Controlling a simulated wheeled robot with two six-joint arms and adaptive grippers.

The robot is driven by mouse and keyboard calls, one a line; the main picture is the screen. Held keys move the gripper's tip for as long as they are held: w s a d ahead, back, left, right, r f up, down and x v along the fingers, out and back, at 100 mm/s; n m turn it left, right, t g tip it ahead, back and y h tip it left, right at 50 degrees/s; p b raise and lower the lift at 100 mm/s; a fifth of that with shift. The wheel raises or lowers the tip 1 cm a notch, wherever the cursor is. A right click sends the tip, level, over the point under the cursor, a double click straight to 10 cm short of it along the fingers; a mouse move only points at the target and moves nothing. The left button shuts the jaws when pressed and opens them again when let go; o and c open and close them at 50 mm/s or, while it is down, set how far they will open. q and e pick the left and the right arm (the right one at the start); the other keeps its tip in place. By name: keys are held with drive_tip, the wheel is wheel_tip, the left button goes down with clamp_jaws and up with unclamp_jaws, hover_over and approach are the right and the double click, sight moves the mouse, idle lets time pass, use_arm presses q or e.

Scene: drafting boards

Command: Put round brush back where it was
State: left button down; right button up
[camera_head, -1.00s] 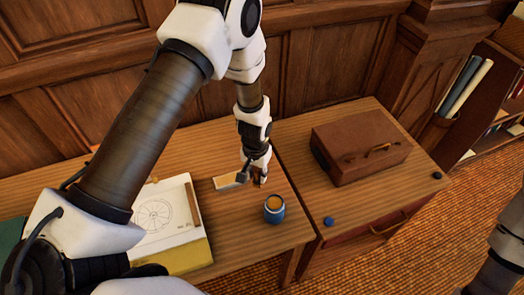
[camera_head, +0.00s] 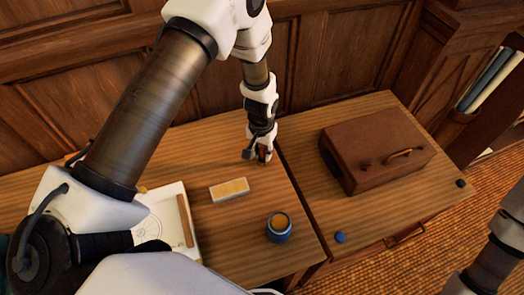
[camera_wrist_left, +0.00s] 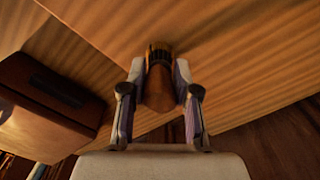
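The round brush (camera_wrist_left: 158,85), brown with a dark banded end, is held between the two fingers of my left gripper (camera_wrist_left: 158,92) in the left wrist view. In the head view my left gripper (camera_head: 262,155) points down over the back right part of the left table, near the gap between the tables. The brush is mostly hidden there by the fingers. I cannot tell whether it touches the tabletop. My right arm shows at the right edge of the head view, its gripper out of frame.
A pale block with a tan top (camera_head: 229,190) and a blue jar (camera_head: 279,227) stand in front of the gripper. A drawing board (camera_head: 166,222) lies left. A brown case (camera_head: 375,150) and a blue knob-like object (camera_head: 340,237) are on the right table (camera_head: 425,205).

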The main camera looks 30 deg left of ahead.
use_arm(q)
drive_tip(key=c, duration=0.9)
unclamp_jaws()
drive_tip(key=shift+a+f, duration=0.1)
drive_tip(key=shift+o, duration=0.2)
drive_tip(key=shift+s+d+r, duration=0.1)
drive_tip(key=shift+d+r, duration=0.1)
drive_tip(key=shift+r, duration=0.05)
drive_tip(key=shift+r, duration=0.2)
wheel_tip(320, 180, up, 11)
drive_tip(key=b, duration=0.2)
drive_tip(key=shift+a+f+b, duration=0.1)
drive_tip(key=shift+b, duration=0.25)
drive_tip(key=shift+r, duration=0.3)
